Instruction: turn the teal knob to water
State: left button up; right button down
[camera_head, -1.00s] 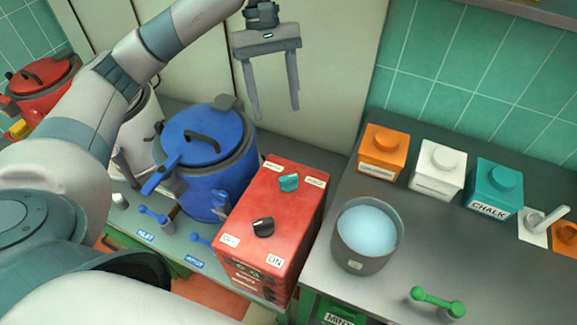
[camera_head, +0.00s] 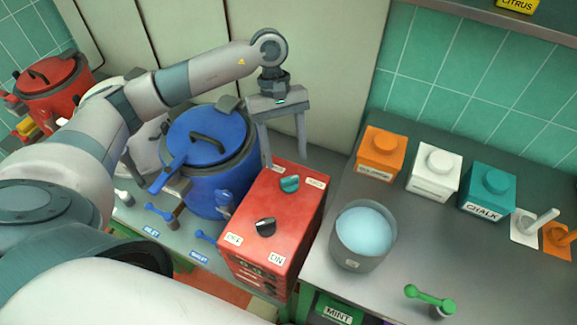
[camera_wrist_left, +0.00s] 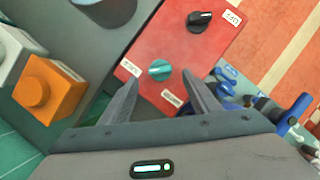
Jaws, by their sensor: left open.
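The teal knob (camera_head: 289,184) sits on the top face of the red box (camera_head: 296,208). Small white labels lie on two sides of it, too small to read. My left gripper (camera_head: 285,161) is open and points down, just behind and above the knob. In the left wrist view the teal knob (camera_wrist_left: 160,70) shows between and just beyond the tips of the open fingers (camera_wrist_left: 159,78). I see no contact with it. A black knob (camera_head: 265,227) is on the same face, near the OFF and ON labels. My right gripper is not in view.
A blue kettle (camera_head: 205,150) stands close left of the red box. A grey pot (camera_head: 364,258) of pale blue liquid stands to its right. Orange (camera_head: 382,152), white (camera_head: 434,172) and teal (camera_head: 487,190) canisters line the back. Bare counter (camera_head: 450,250) lies at the right.

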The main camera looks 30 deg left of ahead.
aim_at(289, 178)
pick_arm(q)
jog(key=shift+p+x, duration=1)
jog(key=shift+x, duration=2.1)
jog(key=shift+c, duration=0.3)
jog(key=c, duration=1)
